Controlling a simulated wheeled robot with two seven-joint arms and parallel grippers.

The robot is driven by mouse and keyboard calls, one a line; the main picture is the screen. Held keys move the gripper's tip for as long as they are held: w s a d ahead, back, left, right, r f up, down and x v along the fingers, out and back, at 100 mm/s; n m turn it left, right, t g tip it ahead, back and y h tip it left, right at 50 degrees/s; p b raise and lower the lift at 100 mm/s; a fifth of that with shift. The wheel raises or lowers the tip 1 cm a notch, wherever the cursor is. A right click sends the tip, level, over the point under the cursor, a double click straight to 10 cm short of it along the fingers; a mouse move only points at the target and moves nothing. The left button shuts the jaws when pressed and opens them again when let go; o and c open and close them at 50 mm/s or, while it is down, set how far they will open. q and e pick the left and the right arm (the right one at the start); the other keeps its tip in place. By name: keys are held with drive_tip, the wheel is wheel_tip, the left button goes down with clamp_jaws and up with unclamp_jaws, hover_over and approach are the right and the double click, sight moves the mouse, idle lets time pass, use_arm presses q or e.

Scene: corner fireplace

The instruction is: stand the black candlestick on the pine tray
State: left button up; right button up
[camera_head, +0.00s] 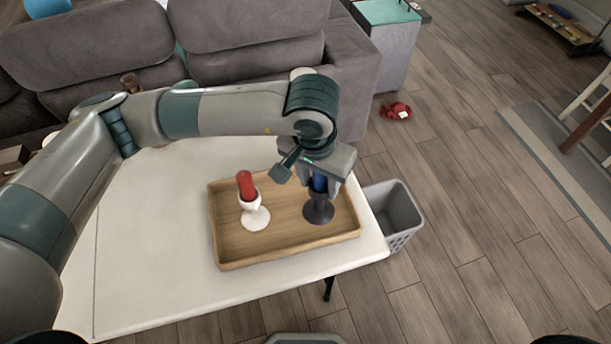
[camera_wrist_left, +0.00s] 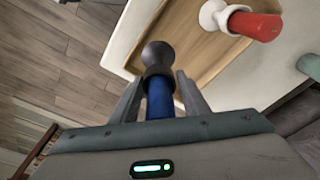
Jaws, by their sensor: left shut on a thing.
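The black candlestick (camera_head: 318,212), with a blue candle (camera_head: 319,182) in it, is upright at the right end of the pine tray (camera_head: 236,254). In the head view its base appears to be on the tray floor, though I cannot tell whether it bears weight. My left gripper (camera_head: 317,183) comes from above and is shut on the candlestick's upper part. In the left wrist view the fingers (camera_wrist_left: 160,92) flank the blue candle (camera_wrist_left: 159,103) and the black cup (camera_wrist_left: 158,72). My right gripper is not in view.
A white candlestick (camera_head: 256,216) with a red candle (camera_head: 245,185) stands on the tray's left half. The tray lies on a white table (camera_head: 150,270). A grey basket (camera_head: 400,215) is beside the table's right edge. A grey sofa (camera_head: 230,60) is behind.

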sight(318, 210)
use_arm(q)
drive_tip(key=shift+w+a+f+p, duration=0.2)
drive_tip(key=shift+w+a, duration=0.05)
drive_tip(key=shift+w, duration=0.2)
drive_tip(key=shift+w+a+f+p, duration=0.15)
drive_tip(key=shift+w+a+f, duration=0.05)
drive_tip(key=shift+w, duration=0.25)
drive_tip(key=w+f, duration=0.1)
drive_tip(key=w+a+f+p, duration=0.1)
drive_tip(key=w+f, duration=0.1)
drive_tip(key=w, duration=0.1)
drive_tip(key=shift+a, duration=0.25)
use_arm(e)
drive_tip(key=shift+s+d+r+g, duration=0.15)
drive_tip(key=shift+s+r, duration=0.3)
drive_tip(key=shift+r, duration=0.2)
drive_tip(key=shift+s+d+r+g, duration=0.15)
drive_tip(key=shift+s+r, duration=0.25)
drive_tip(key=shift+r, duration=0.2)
use_arm(q)
drive_tip(key=shift+p, duration=0.3)
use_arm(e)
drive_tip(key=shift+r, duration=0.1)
use_arm(q)
wheel_tip(318, 210, down, 4)
drive_tip(key=shift+p, duration=1)
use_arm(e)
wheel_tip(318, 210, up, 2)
